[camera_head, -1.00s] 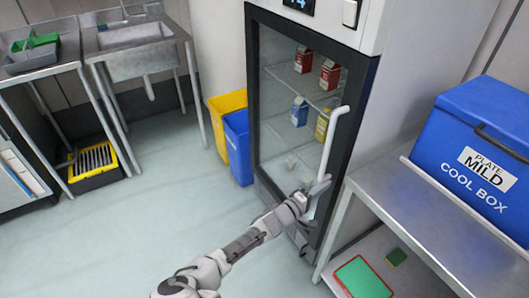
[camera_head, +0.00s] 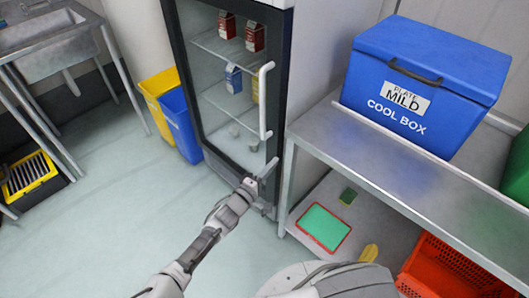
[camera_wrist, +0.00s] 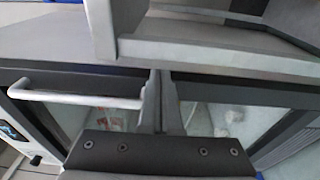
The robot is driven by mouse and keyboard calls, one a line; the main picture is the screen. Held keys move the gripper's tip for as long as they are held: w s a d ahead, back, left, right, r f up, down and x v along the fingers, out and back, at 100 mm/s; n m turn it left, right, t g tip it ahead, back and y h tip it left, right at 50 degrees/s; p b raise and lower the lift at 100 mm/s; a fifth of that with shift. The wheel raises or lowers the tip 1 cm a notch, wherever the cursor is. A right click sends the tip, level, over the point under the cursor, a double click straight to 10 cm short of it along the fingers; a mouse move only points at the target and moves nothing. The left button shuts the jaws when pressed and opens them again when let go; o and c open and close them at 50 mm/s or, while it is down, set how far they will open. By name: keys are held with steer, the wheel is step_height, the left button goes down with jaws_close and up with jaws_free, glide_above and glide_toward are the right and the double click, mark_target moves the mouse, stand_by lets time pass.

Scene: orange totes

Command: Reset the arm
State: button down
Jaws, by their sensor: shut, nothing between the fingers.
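My arm reaches from the bottom of the head view toward the fridge. My gripper (camera_head: 268,168) is by the lower front of the glass-door fridge (camera_head: 184,62), just below the door handle (camera_head: 264,100). I cannot tell if it touches the door. In the wrist view my gripper (camera_wrist: 161,102) is shut and empty, its fingers together. The white handle (camera_wrist: 75,99) lies to their left there, apart from them. The fridge door looks closed, with red, blue and yellow cartons behind the glass.
A metal table (camera_head: 375,165) with a blue cool box (camera_head: 400,107) stands right of the fridge. Its lower shelf holds a green-and-red tray (camera_head: 323,227). A red crate (camera_head: 450,268) is at lower right. Yellow (camera_head: 152,88) and blue (camera_head: 181,125) bins stand left. Floor at left is open.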

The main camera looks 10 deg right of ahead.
steer(key=shift+s+d, duration=0.25)
steer(key=shift+s, duration=0.4)
steer(key=shift+s+d, duration=0.25)
steer(key=shift+s, duration=0.35)
steer(key=s+d+r+m+g+p, duration=0.1)
steer(key=s+d+m+g+p, duration=0.15)
steer(key=s+m+g, duration=0.4)
steer(key=s+a+r+m+g+y+p, duration=0.2)
steer(key=s+a+r+g+y, duration=0.3)
steer(key=s+r+g, duration=0.15)
step_height(320, 180, up, 20)
steer(key=a+y+p, duration=0.2)
steer(key=y+p, duration=0.2)
steer(key=y, duration=0.3)
steer(key=s+d+r+t+p, duration=0.1)
steer(key=s+r+t, duration=0.2)
steer(key=r, duration=0.6)
steer(key=s+d+r+t+y+p, duration=0.1)
steer(key=s+r, duration=0.4)
steer(key=r, duration=0.5)
steer(key=shift+s+d+r+t+p, duration=0.35)
steer(key=shift+d+t, duration=0.35)
steer(key=shift+t, duration=0.5)
